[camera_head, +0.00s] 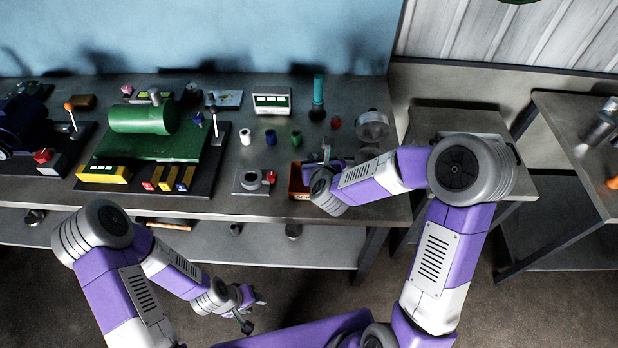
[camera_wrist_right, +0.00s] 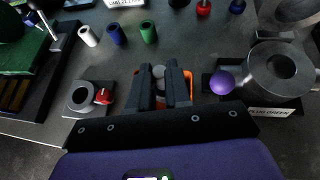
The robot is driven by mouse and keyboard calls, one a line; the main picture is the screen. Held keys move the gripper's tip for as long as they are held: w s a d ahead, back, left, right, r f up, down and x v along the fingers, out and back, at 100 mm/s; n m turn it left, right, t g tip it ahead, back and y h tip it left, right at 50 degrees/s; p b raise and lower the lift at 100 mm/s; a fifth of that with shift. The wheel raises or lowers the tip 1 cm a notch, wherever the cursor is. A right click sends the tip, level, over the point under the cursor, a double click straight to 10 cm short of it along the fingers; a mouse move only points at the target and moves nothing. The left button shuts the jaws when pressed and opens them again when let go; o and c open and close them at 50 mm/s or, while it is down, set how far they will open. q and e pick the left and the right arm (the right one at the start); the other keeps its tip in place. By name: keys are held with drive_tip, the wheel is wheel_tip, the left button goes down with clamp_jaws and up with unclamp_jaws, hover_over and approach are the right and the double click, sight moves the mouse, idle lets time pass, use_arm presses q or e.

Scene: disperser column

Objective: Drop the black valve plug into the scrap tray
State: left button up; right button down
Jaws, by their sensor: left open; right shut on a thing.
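The orange scrap tray (camera_head: 295,184) sits at the front edge of the bench, with part of a label on its front. My right gripper (camera_wrist_right: 163,76) is over it, shut on a dark grey, round-ended piece (camera_wrist_right: 158,71), which I take to be the black valve plug. The fingers hide most of the plug and much of the tray (camera_wrist_right: 187,84). Whether the plug is inside or above the rim cannot be told. My left gripper (camera_head: 250,310) is open and empty, low in front of the bench.
Left of the tray is a grey ring fixture with a red knob (camera_head: 252,180). White, blue and green cylinders (camera_head: 296,137) stand behind it. A grey ring fixture (camera_wrist_right: 275,70) and a purple ball (camera_wrist_right: 222,82) are to the right. A green tank (camera_head: 142,118) stands left.

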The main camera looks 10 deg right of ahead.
wheel_tip(320, 180, down, 6)
drive_tip(key=b, duration=0.3)
drive_tip(key=shift+r, duration=0.1)
drive_tip(key=c, duration=1)
unclamp_jaws()
drive_tip(key=v, duration=0.7)
drive_tip(key=shift+s+r, duration=0.15)
drive_tip(key=shift+s, duration=0.1)
